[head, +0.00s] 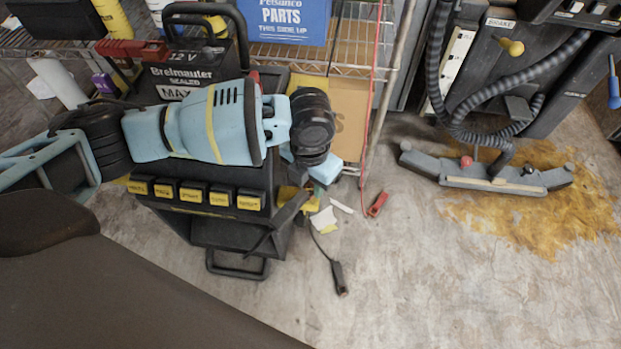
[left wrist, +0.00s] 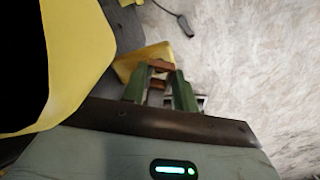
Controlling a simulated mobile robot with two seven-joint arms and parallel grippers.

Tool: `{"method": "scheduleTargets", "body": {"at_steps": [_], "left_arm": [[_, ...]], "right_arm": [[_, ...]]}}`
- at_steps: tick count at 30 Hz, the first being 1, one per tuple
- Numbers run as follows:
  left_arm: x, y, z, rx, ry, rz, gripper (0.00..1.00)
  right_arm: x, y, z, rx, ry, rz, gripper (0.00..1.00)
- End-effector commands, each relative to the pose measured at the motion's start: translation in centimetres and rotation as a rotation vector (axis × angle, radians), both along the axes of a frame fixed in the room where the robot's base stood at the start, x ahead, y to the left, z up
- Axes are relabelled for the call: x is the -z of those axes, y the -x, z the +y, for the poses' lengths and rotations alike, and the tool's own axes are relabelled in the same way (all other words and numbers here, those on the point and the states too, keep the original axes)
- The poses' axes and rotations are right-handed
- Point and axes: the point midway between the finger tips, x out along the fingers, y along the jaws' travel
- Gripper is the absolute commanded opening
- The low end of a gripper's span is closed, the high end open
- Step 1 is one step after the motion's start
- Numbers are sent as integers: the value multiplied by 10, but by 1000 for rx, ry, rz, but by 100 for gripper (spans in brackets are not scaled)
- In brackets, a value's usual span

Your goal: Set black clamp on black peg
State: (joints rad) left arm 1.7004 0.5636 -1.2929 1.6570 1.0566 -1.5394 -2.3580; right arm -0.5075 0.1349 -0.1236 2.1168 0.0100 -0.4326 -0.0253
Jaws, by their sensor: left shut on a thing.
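My left gripper (left wrist: 160,80) is shut, with brown pieces between its green fingers in the left wrist view. I cannot tell what they belong to. In the head view the left arm reaches over a black cart (head: 233,234), and its wrist hides most of the gripper. A black clamp (head: 338,277) on a cable lies on the floor in front of the cart. It also shows in the left wrist view (left wrist: 185,27). I cannot make out a black peg. My right gripper is not in view.
A red clamp (head: 377,204) lies on the floor right of the cart. A black battery (head: 190,65) marked 12 V stands behind the arm. A wire shelf stands at the back. A grey floor nozzle (head: 485,173) lies by a brown stain. The floor at front right is clear.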

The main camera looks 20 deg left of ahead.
Motion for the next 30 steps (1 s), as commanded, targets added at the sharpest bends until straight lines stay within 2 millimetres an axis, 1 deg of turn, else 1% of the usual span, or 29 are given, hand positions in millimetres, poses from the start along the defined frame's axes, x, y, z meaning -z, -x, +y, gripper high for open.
{"method": "scheduleTargets", "body": {"at_steps": [8,16,30], "left_arm": [[2,1,0,0,0,2,1],[0,1,0,-1,0,2,1],[1,1,0,0,0,2,1]], "right_arm": [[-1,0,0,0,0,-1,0],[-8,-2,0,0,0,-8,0],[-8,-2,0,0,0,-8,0]]}}
